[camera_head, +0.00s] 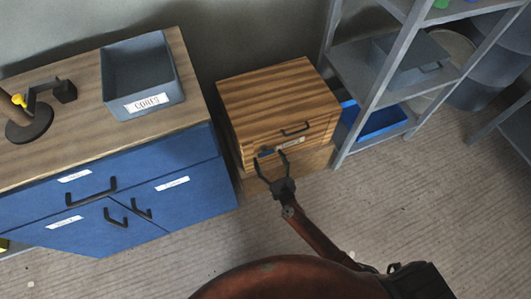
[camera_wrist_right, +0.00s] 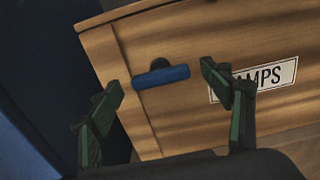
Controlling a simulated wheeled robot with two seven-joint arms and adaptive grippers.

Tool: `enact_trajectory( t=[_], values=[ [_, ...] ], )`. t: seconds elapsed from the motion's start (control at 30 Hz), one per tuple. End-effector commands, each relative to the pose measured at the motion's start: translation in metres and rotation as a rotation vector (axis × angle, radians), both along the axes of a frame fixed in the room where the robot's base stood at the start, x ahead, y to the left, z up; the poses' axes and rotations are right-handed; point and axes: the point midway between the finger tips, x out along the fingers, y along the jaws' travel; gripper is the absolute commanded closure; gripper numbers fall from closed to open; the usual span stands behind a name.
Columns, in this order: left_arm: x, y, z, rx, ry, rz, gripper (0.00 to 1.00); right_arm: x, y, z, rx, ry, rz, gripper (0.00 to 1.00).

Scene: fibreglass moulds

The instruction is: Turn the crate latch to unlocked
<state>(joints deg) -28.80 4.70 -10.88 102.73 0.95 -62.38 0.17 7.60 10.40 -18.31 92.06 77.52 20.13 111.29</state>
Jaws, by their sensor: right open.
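My right gripper (camera_head: 270,158) is open in front of the crate. In the right wrist view the fingers of my right gripper (camera_wrist_right: 163,82) stand either side of the latch, apart from it. My left gripper is not in view.
The blue cabinet (camera_head: 190,185) stands close on the left, the grey shelf (camera_head: 385,85) on the right. Floor in front is open.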

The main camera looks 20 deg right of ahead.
Motion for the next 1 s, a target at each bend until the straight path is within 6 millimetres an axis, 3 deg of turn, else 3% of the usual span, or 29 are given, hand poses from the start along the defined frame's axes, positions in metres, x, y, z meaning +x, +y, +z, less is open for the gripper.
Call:
enact_trajectory(
  t=[0.23, 0.57, 1.0],
  values=[
    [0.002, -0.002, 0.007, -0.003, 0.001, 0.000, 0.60, 0.027, 0.001, -0.001, -0.001, 0.001, 0.001, 0.28],
    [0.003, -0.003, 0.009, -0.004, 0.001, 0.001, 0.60, 0.030, 0.001, -0.001, -0.002, 0.002, 0.001, 0.28],
    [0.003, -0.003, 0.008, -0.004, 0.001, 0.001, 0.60, 0.030, 0.001, -0.001, -0.002, 0.002, 0.001, 0.58]
  ],
)
